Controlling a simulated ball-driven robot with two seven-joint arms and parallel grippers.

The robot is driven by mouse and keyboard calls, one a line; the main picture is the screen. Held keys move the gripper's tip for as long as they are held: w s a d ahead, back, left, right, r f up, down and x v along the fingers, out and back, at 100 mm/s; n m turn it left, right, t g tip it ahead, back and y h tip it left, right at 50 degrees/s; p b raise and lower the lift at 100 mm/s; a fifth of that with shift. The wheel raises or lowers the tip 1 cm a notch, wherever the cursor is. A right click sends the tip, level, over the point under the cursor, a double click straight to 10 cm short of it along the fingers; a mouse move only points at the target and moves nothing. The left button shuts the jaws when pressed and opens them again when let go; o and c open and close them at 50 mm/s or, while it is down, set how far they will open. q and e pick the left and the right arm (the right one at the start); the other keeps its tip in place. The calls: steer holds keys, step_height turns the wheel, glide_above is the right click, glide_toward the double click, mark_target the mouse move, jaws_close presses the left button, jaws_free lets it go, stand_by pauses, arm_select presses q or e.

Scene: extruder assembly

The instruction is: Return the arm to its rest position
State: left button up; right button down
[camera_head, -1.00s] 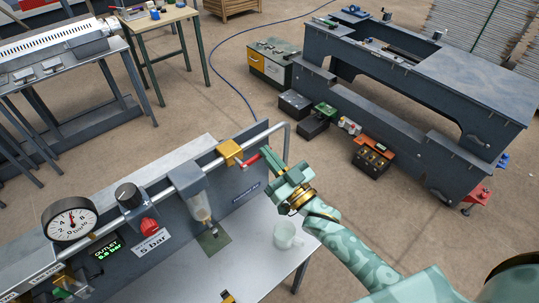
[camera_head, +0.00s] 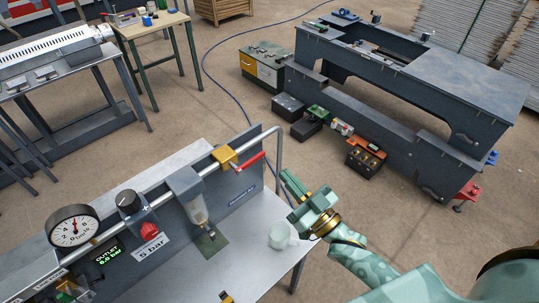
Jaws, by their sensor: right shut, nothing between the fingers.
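My right gripper (camera_head: 290,181) is shut and empty. It is apart from the red valve handle (camera_head: 250,162), to its right, and above the right end of the grey bench (camera_head: 258,262). The red handle sits at the yellow valve (camera_head: 224,156) on the pipe. My right arm (camera_head: 372,268) comes in from the lower right. My left gripper is not clearly visible.
A pale cup (camera_head: 280,236) stands on the bench below my right gripper. A pressure gauge (camera_head: 73,228), a regulator knob (camera_head: 128,202) and a filter bowl (camera_head: 195,208) line the pipe. Open floor lies between.

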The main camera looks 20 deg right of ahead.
steer(key=s+d+f+n+g+h, duration=0.3)
steer(key=s+d+f+g+h, duration=0.1)
steer(key=s+d+g+h, duration=0.75)
steer(key=s+a+f+g+y+b, duration=0.1)
steer(key=s+a+f+g+b, duration=0.1)
steer(key=f, duration=0.8)
steer(key=s+a+f+g+b, duration=0.1)
steer(key=a+f+b, duration=0.1)
steer(key=f, duration=0.8)
steer(key=s+a+f+g+y+b, duration=0.1)
steer(key=s+f+g+b, duration=0.1)
steer(key=f, duration=0.8)
steer(key=s+f+m+g+y+b, duration=0.1)
steer(key=s+f+b, duration=0.4)
steer(key=s+f, duration=1.6)
step_height(320, 180, down, 3)
steer(key=shift+a+r+m+g+b, duration=0.15)
steer(key=shift+m+g+b, duration=0.25)
steer(key=shift+m+g, duration=0.65)
